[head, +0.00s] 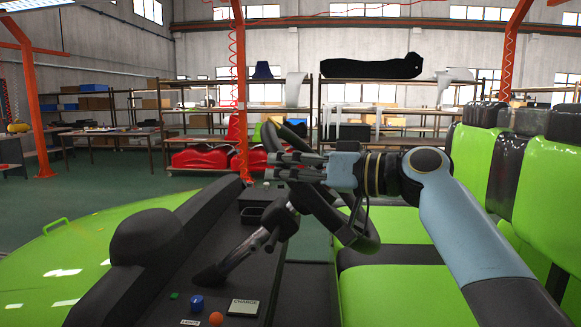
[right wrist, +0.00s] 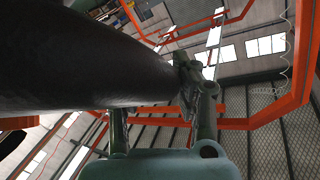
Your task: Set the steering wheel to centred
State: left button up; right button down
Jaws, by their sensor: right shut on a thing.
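The black steering wheel (head: 365,240) stands tilted on its column (head: 237,256) in the middle of the head view. Its rim runs from the upper left, behind my right gripper, down to the lower right. My right gripper (head: 283,166) reaches in from the right and is shut on the rim. In the right wrist view the dark rim (right wrist: 90,60) fills the upper left, close to the camera, and crosses between the fingers of my right gripper (right wrist: 160,115). My gripper and wrist hide part of the rim and hub. How far the wheel is turned is hard to tell. My left gripper is not seen.
Green seats (head: 470,160) stand at the right. Shelves (head: 400,110) are far behind.

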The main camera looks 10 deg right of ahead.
jog(key=shift+w+r, duration=0.1)
jog(key=shift+w, duration=0.05)
dwell(0.5)
jog(key=c, duration=1)
grip_release()
jog(key=v, duration=1.2)
